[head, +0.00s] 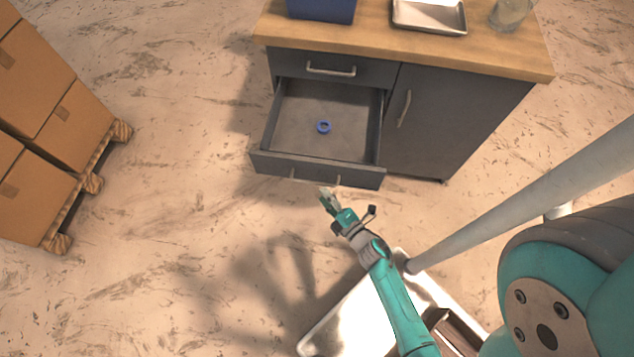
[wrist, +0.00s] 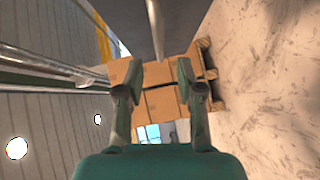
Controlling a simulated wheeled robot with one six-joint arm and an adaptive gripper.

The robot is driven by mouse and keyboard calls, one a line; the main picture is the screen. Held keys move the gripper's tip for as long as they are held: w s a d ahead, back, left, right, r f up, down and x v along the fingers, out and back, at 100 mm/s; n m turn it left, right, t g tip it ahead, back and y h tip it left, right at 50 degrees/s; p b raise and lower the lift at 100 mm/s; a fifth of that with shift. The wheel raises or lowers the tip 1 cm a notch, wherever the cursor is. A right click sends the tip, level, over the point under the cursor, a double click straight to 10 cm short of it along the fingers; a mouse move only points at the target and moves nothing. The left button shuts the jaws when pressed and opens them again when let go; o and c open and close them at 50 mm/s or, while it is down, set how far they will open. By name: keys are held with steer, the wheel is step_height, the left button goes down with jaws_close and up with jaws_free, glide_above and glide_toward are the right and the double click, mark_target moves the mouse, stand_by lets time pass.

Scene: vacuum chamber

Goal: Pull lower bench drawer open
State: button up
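The lower drawer (head: 318,171) of the grey bench (head: 455,125) stands pulled well out below a closed upper drawer (head: 330,69). Its inside shows, with a small blue ring (head: 324,127) lying on the floor of it. The drawer's handle (head: 292,174) is on its front face and is partly hidden. My gripper (head: 326,194) is just in front of the drawer front, close to the handle's right end. In the wrist view my gripper (wrist: 155,75) has its two fingers spread, with nothing held between them. I cannot tell whether a finger touches the handle.
The wooden bench top (head: 380,38) carries a blue bin (head: 322,9), a metal tray (head: 429,16) and a glass jar (head: 510,13). A closed door with a handle (head: 404,108) is right of the drawers. Stacked cartons (head: 35,80) stand on a pallet (head: 90,182) at left. Floor between is clear.

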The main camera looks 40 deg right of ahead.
steer(key=shift+s+a+r, duration=0.15)
steer(key=shift+s+r, duration=0.05)
steer(key=shift+s, duration=1)
steer(key=shift+s+a+r, duration=0.1)
steer(key=shift+s+r, duration=0.05)
steer(key=shift+s, duration=1)
steer(key=s+a+r+m, duration=0.3)
steer(key=s+r+m, duration=0.2)
steer(key=r, duration=0.4)
steer(key=s+a+r+m+g+y, duration=0.1)
steer(key=s+a+r+m, duration=0.2)
steer(key=s+r+m, duration=0.2)
steer(key=s+a+r+m+y, duration=0.1)
steer(key=s+a+r+m, duration=0.2)
steer(key=r, duration=1)
steer(key=s+m, duration=0.2)
steer(key=s, duration=0.3)
steer(key=shift+s+a, duration=0.2)
steer(key=shift+a, duration=0.05)
